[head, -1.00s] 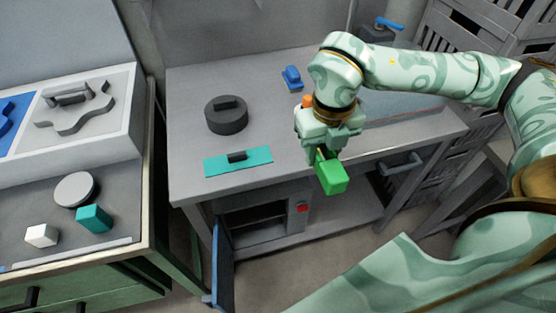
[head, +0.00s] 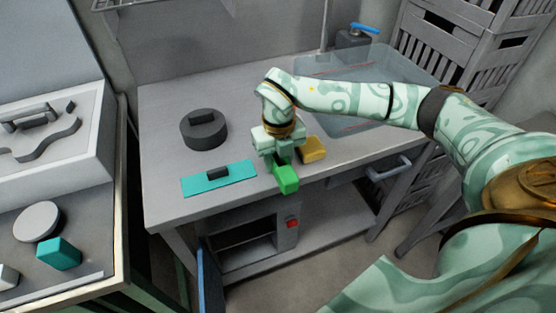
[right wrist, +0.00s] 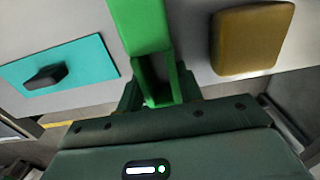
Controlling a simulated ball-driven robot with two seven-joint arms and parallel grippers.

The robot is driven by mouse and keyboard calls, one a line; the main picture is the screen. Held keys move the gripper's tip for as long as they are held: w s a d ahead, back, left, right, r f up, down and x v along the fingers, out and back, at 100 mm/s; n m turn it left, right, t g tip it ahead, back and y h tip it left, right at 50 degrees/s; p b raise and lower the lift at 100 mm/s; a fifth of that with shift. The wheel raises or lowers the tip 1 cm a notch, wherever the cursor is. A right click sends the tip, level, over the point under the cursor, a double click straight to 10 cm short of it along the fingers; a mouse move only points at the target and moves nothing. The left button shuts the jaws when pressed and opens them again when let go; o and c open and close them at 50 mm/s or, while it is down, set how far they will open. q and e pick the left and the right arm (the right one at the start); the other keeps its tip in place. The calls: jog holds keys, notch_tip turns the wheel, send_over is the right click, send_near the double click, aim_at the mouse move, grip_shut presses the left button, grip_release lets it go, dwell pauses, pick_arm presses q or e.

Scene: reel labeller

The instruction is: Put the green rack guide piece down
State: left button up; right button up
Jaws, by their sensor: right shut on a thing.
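The green rack guide piece (head: 286,179) is a bright green block at the front edge of the grey table. My right gripper (head: 279,160) is shut on it. In the right wrist view the green piece (right wrist: 142,30) stretches away from the jaws over the grey surface. I cannot tell whether it touches the table. My left gripper is not in view.
A teal plate with a dark handle (head: 240,178) lies left of the gripper, and a yellow-brown block (head: 314,150) lies right of it. A dark round lidded thing (head: 203,132) stands behind. A clear tray (head: 385,62) is at the back right.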

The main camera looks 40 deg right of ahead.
jog(key=shift+r, duration=0.1)
jog(key=o, duration=1.1)
notch_tip(320, 180, up, 12)
jog(key=p, duration=0.3)
jog(key=shift+s, duration=0.15)
